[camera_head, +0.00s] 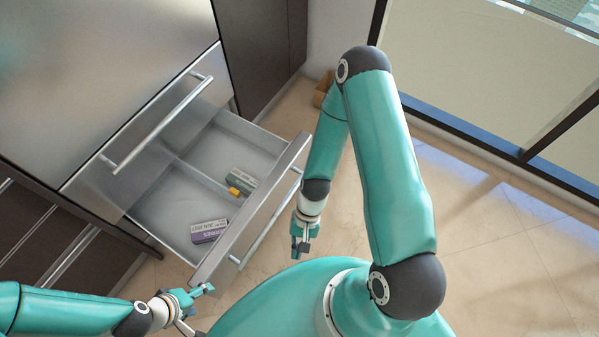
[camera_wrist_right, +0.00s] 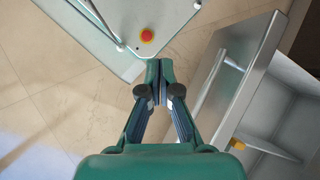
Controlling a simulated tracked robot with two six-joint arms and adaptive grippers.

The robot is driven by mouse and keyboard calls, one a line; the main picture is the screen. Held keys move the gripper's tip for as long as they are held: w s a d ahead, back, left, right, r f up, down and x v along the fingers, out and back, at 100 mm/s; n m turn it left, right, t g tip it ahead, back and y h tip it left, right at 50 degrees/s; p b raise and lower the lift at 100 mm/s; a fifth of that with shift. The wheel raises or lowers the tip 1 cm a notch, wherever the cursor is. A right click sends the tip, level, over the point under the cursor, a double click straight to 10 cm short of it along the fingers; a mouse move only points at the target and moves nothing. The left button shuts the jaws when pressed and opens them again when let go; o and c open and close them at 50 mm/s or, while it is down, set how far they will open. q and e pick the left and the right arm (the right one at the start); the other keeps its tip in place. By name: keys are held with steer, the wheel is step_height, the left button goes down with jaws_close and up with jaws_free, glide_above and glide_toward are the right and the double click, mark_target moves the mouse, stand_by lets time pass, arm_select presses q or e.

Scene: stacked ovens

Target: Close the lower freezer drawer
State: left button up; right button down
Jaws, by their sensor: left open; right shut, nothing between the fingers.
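The lower freezer drawer (camera_head: 165,222) is pulled open, with a grey front panel (camera_head: 222,254) and a long bar handle (camera_head: 262,224). It also shows at the right of the right wrist view (camera_wrist_right: 232,82). My right gripper (camera_head: 302,248) is shut and empty, in front of the drawer and apart from it. In the right wrist view its fingertips (camera_wrist_right: 159,78) meet, left of the drawer handle (camera_wrist_right: 212,92). My left gripper (camera_head: 205,290) is open near the left end of the drawer front; I cannot tell whether it touches it.
The drawer holds a purple-and-white box (camera_head: 209,231), a green box (camera_head: 241,181) and a yellow item (camera_head: 234,191). The upper drawer (camera_head: 122,178) with its bar handle (camera_head: 157,122) is above. A cardboard box (camera_head: 324,88) stands by the wall. Tiled floor (camera_head: 500,270) lies clear at right.

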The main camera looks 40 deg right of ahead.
step_height(320, 180, down, 6)
steer(key=w+m+y+b, duration=0.1)
steer(key=m+y+b, duration=0.2)
steer(key=m, duration=0.2)
steer(key=m+t+h+b, duration=0.2)
steer(key=m+t+b, duration=1.1)
steer(key=m+t, duration=0.65)
glide_toward(291, 165)
arm_select(q)
step_height(291, 165, down, 20)
steer(key=b, duration=0.1)
steer(key=shift+f+b, duration=0.2)
steer(key=shift+b, duration=0.1)
arm_select(e)
steer(key=shift+n+t, duration=0.25)
steer(key=shift+n, duration=0.2)
steer(key=x, duration=0.7)
steer(key=shift+w+f, duration=0.3)
steer(key=shift+f, duration=0.05)
